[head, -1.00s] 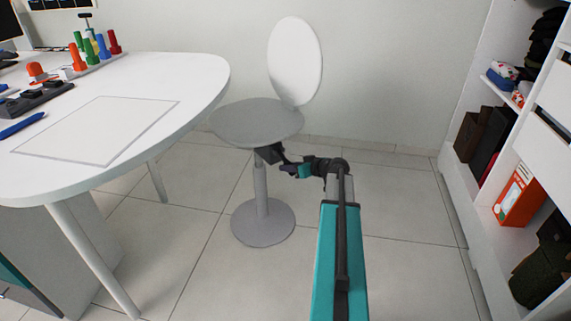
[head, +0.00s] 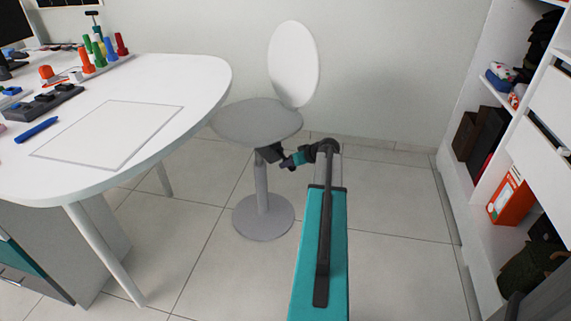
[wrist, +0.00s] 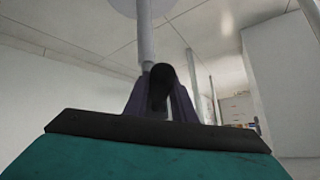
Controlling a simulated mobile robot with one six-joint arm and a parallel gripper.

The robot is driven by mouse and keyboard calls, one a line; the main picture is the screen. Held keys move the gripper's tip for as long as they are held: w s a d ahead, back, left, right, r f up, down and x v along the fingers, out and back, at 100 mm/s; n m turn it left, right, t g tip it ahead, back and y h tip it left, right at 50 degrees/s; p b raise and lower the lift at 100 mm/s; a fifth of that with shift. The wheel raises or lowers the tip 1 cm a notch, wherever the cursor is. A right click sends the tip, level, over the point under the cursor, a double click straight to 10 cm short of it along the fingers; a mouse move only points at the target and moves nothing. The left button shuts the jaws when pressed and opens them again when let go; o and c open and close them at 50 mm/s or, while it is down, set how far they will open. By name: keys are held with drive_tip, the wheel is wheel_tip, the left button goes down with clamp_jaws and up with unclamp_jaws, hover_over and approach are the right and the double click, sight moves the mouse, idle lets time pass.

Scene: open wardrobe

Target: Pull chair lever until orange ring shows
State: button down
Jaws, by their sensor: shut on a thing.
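The chair (head: 257,122) has a round grey seat, a white oval back, a grey column and a round floor base. My gripper (head: 283,158) reaches in under the right side of the seat. In the wrist view my gripper (wrist: 158,108) is shut on the dark lever (wrist: 158,80), with a finger on each side of it. The chair's column (wrist: 145,35) rises behind the lever in that view, which looks upside down. In the head view the lever is hard to tell from my dark gripper. No orange ring shows in either view.
A white table (head: 190,90) with a blue pen (head: 36,130), colored pegs and a flat sheet stands left of the chair. A white shelf unit (head: 455,195) with an orange binder (head: 510,194) is at the right. Tiled floor is clear between chair and shelf.

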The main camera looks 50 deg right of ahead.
idle(0.3)
drive_tip(key=c, duration=1.5)
unclamp_jaws()
drive_tip(key=shift+f, duration=0.1)
drive_tip(key=shift+s, duration=0.1)
drive_tip(key=shift+s+r, duration=0.4)
drive_tip(key=shift+r, duration=0.1)
drive_tip(key=p+v, duration=0.1)
drive_tip(key=v, duration=1.1)
drive_tip(key=shift+s+d+r, duration=0.15)
drive_tip(key=shift+s, duration=0.1)
